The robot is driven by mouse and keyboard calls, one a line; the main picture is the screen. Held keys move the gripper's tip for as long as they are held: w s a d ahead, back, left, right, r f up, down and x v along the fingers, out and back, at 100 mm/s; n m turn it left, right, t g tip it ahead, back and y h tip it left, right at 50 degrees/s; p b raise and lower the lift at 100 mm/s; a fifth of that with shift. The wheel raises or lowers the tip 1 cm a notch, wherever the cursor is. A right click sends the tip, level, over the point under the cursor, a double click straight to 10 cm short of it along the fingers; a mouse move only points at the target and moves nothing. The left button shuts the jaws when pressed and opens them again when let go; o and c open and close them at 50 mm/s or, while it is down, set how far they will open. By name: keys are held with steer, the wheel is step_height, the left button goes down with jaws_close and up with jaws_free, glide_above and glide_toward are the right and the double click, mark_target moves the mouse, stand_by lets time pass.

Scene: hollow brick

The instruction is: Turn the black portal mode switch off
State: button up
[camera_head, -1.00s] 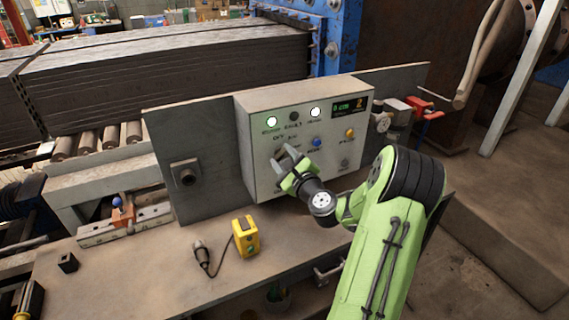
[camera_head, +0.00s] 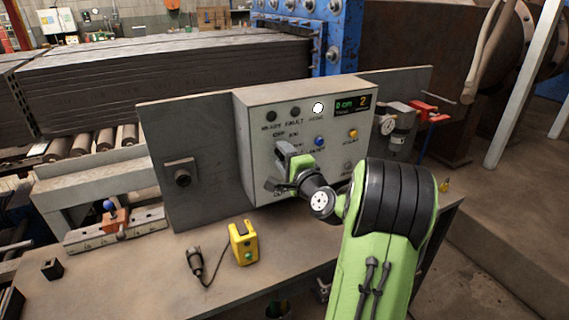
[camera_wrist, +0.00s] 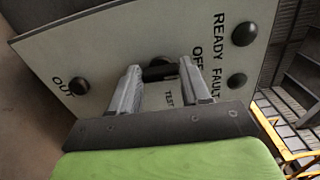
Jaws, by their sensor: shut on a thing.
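The grey control box (camera_head: 305,90) stands upright on the bench panel. In the wrist view the black portal mode switch (camera_wrist: 160,70) sits on the box face between my fingers, close to the OFF and TEST labels. My gripper (camera_wrist: 160,88) is shut on it. In the head view my gripper (camera_head: 284,168) is at the lower left of the box face and hides the switch. The READY lamp (camera_head: 271,116) and the FAULT lamp (camera_head: 295,112) are dark. The third lamp (camera_head: 318,108) is lit white.
A blue button (camera_head: 320,141) and a yellow button (camera_head: 353,133) are right of my gripper. A yellow control box (camera_head: 243,244) with a cable lies on the bench (camera_head: 150,285) below.

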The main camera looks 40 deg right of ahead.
steer(key=shift+n, duration=0.4)
steer(key=o, duration=1.1)
steer(key=shift+c, duration=0.2)
steer(key=b+v, duration=0.3)
steer(key=v, duration=1.2)
steer(key=shift+s+a+b, duration=0.2)
steer(key=shift+s+b, duration=0.15)
